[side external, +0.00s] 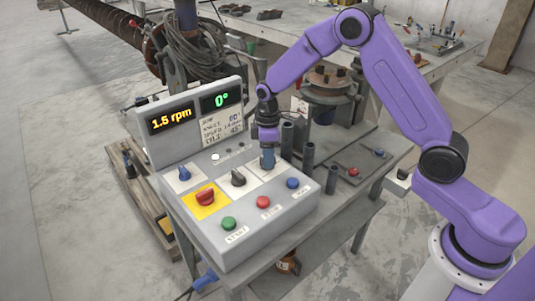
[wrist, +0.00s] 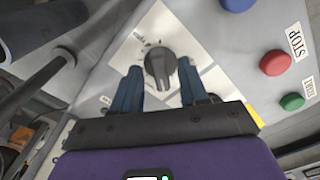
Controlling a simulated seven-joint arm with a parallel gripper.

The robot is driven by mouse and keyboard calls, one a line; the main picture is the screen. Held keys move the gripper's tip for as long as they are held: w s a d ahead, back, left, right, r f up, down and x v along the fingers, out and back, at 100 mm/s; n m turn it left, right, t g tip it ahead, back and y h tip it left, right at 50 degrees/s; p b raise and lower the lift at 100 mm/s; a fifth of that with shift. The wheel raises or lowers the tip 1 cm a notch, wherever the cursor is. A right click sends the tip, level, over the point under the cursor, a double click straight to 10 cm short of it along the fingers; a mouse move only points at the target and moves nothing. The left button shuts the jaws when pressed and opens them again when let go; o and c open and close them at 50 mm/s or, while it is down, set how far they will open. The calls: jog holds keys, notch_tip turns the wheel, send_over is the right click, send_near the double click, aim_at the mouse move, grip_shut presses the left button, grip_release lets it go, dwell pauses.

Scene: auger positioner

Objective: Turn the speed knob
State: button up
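A dark rotary knob (wrist: 160,62) sits on a white plate with scale marks in the wrist view. Its label is not legible, so I cannot confirm it is the speed knob. My gripper (wrist: 159,88) is open, with one blue finger on each side of the knob; contact is not visible. In the side view my gripper (side external: 268,165) points down over the right-hand plate of the control box and hides what is under it. A black knob (side external: 238,177) stands just left of it. The yellow display (side external: 170,119) reads 1.5 rpm; the green display (side external: 221,100) reads 0°.
The grey control box (side external: 245,238) also carries a blue knob (side external: 184,173), a red knob (side external: 205,196) on yellow, and green (side external: 228,223), red (side external: 263,202) and blue (side external: 293,183) buttons. Dark upright posts (side external: 308,160) stand close to the right of my gripper.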

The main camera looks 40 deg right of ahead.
notch_tip(320, 180, up, 17)
jog(key=shift+r, duration=0.2)
dwell(0.7)
jog(key=s+a+n, duration=0.1)
jog(key=s+a, duration=0.1)
jog(key=s, duration=0.7)
jog(key=s+a, duration=0.3)
jog(key=s, duration=0.6)
jog(key=s+d+f, duration=0.2)
jog(key=s+d, duration=0.1)
jog(key=s, duration=0.6)
jog(key=s+d+f, duration=0.2)
jog(key=s+d, duration=0.1)
jog(key=s, duration=0.6)
jog(key=shift+s+d+n, duration=0.3)
jog(key=shift+s+n, duration=0.05)
jog(key=shift+n, duration=0.05)
dwell(0.5)
